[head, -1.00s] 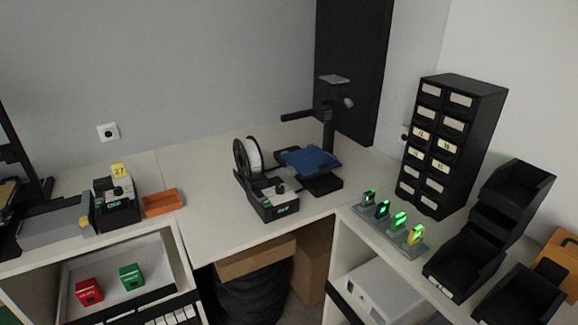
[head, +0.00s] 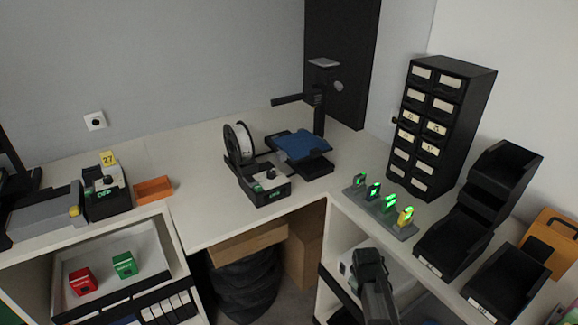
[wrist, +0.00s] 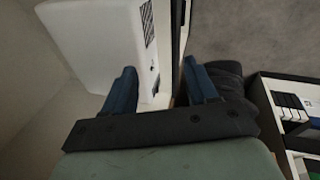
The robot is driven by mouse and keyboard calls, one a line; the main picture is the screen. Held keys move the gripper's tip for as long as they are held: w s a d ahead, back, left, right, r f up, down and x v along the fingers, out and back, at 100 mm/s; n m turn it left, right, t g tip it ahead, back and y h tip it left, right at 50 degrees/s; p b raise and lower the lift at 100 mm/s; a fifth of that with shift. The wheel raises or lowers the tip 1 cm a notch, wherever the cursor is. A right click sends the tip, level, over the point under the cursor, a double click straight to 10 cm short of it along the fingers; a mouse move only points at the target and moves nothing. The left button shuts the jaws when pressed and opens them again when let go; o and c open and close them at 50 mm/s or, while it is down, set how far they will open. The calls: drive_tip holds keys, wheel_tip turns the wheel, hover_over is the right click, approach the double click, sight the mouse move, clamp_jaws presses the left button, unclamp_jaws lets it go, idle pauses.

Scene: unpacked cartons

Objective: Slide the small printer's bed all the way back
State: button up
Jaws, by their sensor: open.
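The small printer (head: 319,110) stands on the corner of the white desk in the head view, with a dark upright column and a side arm. Its blue bed (head: 302,145) sits on the dark base in front of the column. My gripper (head: 368,264) is at the lower right of the head view, below and in front of the printer and well apart from it. In the wrist view my gripper (wrist: 163,90) shows two blue fingers spread apart with nothing between them. The printer is not in the wrist view.
A white spool (head: 238,142) and a black control box (head: 264,184) stand left of the printer. A row of small lit devices (head: 389,203), black bins (head: 452,244) and a drawer cabinet (head: 440,128) are to the right. A white box (wrist: 105,40) is near my fingers.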

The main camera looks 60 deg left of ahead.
drive_tip(key=s+a+r, duration=0.1)
drive_tip(key=a+r, duration=0.3)
drive_tip(key=a, duration=0.2)
wheel_tip(320, 180, up, 39)
drive_tip(key=m+t+h, duration=0.1)
drive_tip(key=m+h, duration=0.1)
drive_tip(key=m, duration=1.8)
hover_over(281, 152)
drive_tip(key=s, duration=0.6)
drive_tip(key=x, duration=1.3)
drive_tip(key=shift+w+f, duration=0.15)
drive_tip(key=shift+w, duration=0.15)
clamp_jaws()
drive_tip(key=shift+a, duration=0.1)
